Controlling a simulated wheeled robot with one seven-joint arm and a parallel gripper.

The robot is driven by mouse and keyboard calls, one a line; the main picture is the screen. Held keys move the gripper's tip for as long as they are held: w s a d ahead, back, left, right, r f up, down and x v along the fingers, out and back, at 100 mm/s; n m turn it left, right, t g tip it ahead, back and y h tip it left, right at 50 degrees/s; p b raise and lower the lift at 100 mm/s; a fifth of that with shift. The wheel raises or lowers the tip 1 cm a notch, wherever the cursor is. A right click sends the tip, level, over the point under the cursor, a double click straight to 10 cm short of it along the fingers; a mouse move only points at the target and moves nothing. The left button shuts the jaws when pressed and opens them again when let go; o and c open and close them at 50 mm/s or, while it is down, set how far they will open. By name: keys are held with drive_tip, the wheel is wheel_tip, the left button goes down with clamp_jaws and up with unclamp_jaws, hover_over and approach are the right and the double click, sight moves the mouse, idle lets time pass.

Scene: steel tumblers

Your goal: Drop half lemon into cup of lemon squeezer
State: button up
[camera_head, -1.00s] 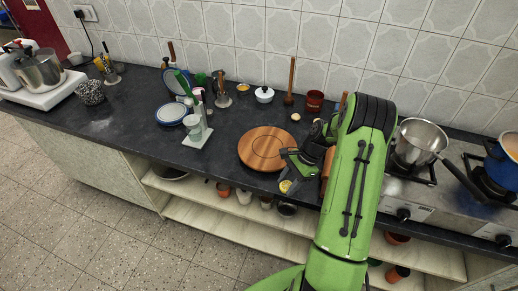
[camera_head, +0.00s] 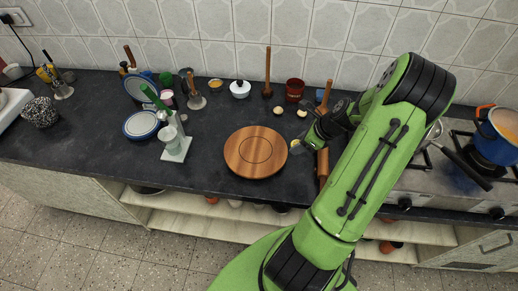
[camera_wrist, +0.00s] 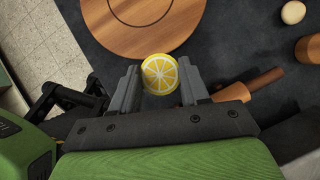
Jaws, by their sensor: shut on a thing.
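The half lemon (camera_wrist: 160,74) shows its cut yellow face in the wrist view, between the two fingers of my gripper (camera_wrist: 160,88). My gripper is shut on it. In the head view, my gripper (camera_head: 298,142) is at the right edge of the round wooden board, and the lemon is small and partly hidden there. The lemon squeezer (camera_head: 175,148) stands upright on the counter left of the board, with a pale base and a raised green handle (camera_head: 154,97). The inside of its cup is too small to make out.
The round wooden board (camera_head: 255,165) lies between my gripper and the squeezer. A blue-rimmed plate (camera_head: 141,125) is left of the squeezer. A white lidded pot (camera_head: 240,89), a wooden pestle (camera_head: 267,75) and a red-brown pot (camera_head: 294,90) stand behind. The stove with pans is at right.

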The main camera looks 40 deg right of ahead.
wheel_tip(320, 180, down, 10)
drive_tip(key=shift+f+b, duration=0.1)
drive_tip(key=shift+b, duration=0.85)
drive_tip(key=shift+f, duration=0.15)
drive_tip(key=o, duration=1.1)
drive_tip(key=shift+o, duration=0.2)
drive_tip(key=shift+r, duration=0.4)
drive_tip(key=p+v, duration=0.2)
drive_tip(key=v, duration=0.9)
drive_tip(key=shift+s+r, duration=0.2)
drive_tip(key=shift+r, duration=0.1)
